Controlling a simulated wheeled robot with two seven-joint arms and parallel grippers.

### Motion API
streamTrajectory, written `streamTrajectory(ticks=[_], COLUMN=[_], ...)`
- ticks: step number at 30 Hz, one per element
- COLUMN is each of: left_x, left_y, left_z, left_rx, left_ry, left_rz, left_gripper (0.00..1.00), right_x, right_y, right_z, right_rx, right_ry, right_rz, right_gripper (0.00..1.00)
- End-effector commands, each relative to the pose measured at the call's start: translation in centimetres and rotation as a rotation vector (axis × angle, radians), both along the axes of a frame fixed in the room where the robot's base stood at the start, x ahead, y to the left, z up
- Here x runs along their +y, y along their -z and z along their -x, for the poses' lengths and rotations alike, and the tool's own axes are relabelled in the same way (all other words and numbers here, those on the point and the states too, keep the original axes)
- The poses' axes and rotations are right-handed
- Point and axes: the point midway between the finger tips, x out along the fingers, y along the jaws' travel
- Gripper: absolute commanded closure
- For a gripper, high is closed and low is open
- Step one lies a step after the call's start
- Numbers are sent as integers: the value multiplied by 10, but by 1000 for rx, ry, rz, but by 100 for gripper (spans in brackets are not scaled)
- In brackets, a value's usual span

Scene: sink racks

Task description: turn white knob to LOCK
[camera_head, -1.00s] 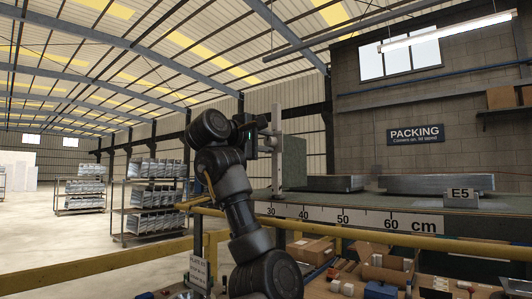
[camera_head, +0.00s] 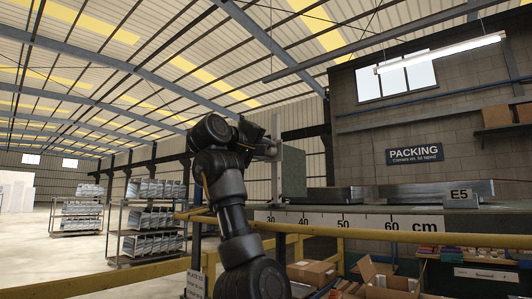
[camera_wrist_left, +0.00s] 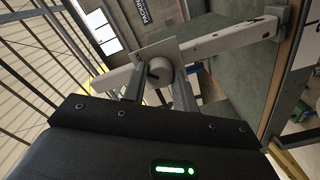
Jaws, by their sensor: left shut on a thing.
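The white knob (camera_wrist_left: 160,70) shows in the left wrist view as a round pale end between my two fingers, in front of a pale square plate (camera_wrist_left: 146,52). A long pale bar (camera_wrist_left: 232,40) runs diagonally behind it to a bracket at the upper right. My left gripper (camera_wrist_left: 159,92) is shut on the knob, one finger on each side. In the head view my left gripper (camera_head: 262,146) is at the left end of the green-grey panel, and my wrist hides most of the knob there. No LOCK lettering is readable. My right gripper is out of view.
A bench with a cm scale (camera_head: 345,220) and an E5 tag (camera_head: 461,194) extends right. A yellow rail (camera_head: 400,236) crosses in front. Open cardboard boxes (camera_head: 388,284) sit below. Loaded rack carts (camera_head: 150,222) stand on the open floor at left.

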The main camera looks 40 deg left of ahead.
Motion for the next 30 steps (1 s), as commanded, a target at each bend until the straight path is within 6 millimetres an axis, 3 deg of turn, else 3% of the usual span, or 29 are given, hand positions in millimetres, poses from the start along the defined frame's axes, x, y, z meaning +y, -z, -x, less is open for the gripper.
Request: streamTrajectory(ticks=[13,14,18,26,30], left_x=[0,0,0,-1,-1], left_y=[3,3,2,1,3], left_z=[-1,-1,-1,-1,9], left_rx=[9,9,6,4,2], left_ry=[2,2,2,2,1], left_rz=[-9,-9,-8,-8,-8], left_gripper=[94,68,50,50,50], right_x=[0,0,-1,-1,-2], right_y=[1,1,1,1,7], right_z=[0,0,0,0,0], right_rx=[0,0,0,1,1], right_ry=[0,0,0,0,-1], right_rz=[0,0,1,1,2], right_gripper=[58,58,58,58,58])
